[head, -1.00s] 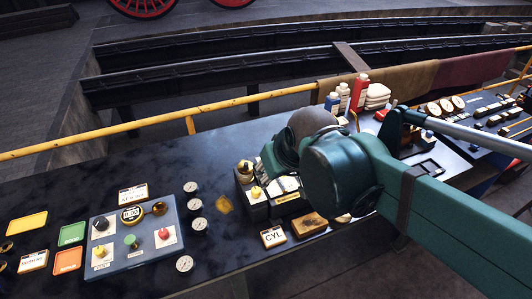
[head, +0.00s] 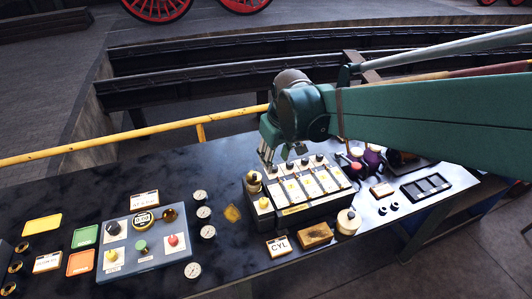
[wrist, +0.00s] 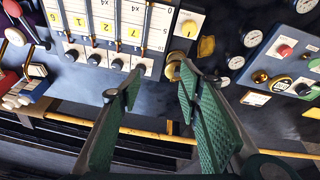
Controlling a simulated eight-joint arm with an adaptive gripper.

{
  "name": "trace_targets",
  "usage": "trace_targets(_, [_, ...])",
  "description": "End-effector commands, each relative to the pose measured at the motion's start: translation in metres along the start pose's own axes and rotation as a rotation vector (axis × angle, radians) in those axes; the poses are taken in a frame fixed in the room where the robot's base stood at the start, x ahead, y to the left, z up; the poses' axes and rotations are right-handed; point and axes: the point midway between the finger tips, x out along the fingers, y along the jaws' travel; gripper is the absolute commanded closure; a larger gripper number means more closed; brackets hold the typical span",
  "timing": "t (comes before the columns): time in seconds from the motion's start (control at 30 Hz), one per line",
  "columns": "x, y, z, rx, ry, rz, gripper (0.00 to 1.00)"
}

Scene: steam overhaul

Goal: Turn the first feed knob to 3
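A panel (head: 325,200) with several white channels stands on the dark bench. Each channel has a slider, a yellow number window and a black knob in a row along its far edge. The leftmost black knob (head: 272,168) is just below my gripper (head: 270,152); it also shows in the wrist view (wrist: 139,70). I cannot read any knob's setting. My gripper is open and empty in the wrist view (wrist: 158,82). Its left fingertip is near that black knob, its right one near a brass knob (wrist: 173,72). Whether either touches is unclear.
A yellow knob (head: 264,203) sits left of the channels. A blue-grey control box (head: 145,257) and small gauges (head: 207,232) are further left. A yellow rail (head: 120,134) runs behind the bench.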

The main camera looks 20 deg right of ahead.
Motion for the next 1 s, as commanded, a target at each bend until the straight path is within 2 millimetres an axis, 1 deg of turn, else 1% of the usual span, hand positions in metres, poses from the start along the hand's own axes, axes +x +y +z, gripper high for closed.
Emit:
trace_targets(0.03, [0.002,0.004,-0.007,-0.007,-0.01,-0.002,0.65])
trace_targets(0.43, [0.034,0.024,-0.041,-0.063,-0.103,-0.026,0.65])
trace_targets(0.77, [0.067,0.042,-0.064,-0.109,-0.178,-0.052,0.65])
trace_targets(1.0, [0.095,0.053,-0.077,-0.143,-0.23,-0.075,0.65])
